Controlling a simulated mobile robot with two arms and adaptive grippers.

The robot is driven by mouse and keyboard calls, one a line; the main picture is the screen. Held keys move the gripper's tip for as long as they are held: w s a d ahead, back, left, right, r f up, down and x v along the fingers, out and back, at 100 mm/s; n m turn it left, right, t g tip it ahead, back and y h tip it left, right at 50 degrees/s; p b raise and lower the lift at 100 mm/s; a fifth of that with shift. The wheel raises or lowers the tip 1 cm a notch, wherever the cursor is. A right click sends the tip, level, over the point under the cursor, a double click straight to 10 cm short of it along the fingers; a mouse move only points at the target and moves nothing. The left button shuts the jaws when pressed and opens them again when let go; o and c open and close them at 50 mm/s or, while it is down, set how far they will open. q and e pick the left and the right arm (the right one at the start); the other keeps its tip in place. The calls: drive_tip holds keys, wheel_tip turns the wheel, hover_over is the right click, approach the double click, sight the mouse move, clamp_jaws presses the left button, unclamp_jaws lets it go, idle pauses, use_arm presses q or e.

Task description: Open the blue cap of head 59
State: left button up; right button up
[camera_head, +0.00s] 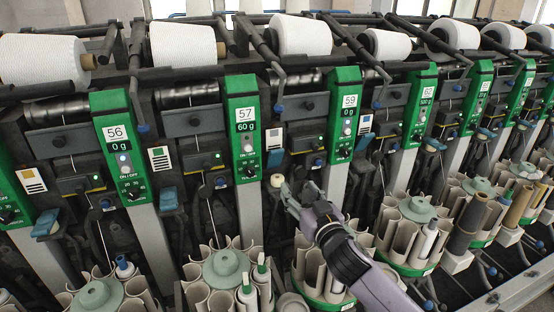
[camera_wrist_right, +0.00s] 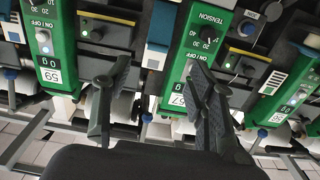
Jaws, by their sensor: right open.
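The green panel numbered 59 (camera_head: 345,112) stands right of centre and shows upside down at the left of the right wrist view (camera_wrist_right: 45,45). A small blue cap (camera_head: 274,160) sits left of that panel, under a white card; I take it as head 59's. It appears as a blue piece (camera_wrist_right: 164,20) near the top of the wrist view. My right gripper (camera_head: 300,197) is just below and right of the cap. In the wrist view, its two fingers (camera_wrist_right: 158,100) are spread apart with nothing between them. Whether a finger touches the machine cannot be told. My left gripper is not in view.
A cream bobbin-like piece (camera_head: 277,180) is close to the gripper's tip. Panel 57 (camera_head: 244,115) is to the left, panel 62 (camera_head: 422,105) to the right. Round tube magazines (camera_head: 225,268) line the front below. White yarn cones (camera_head: 300,35) sit along the top.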

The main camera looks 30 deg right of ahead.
sight(276, 157)
drive_tip(key=p+x, duration=0.2)
drive_tip(key=x, duration=1.5)
drive_tip(key=shift+w+a+p, duration=0.1)
drive_tip(key=shift+a+p, duration=0.05)
drive_tip(key=shift+p, duration=0.25)
drive_tip(key=shift+c, duration=0.6)
clamp_jaws()
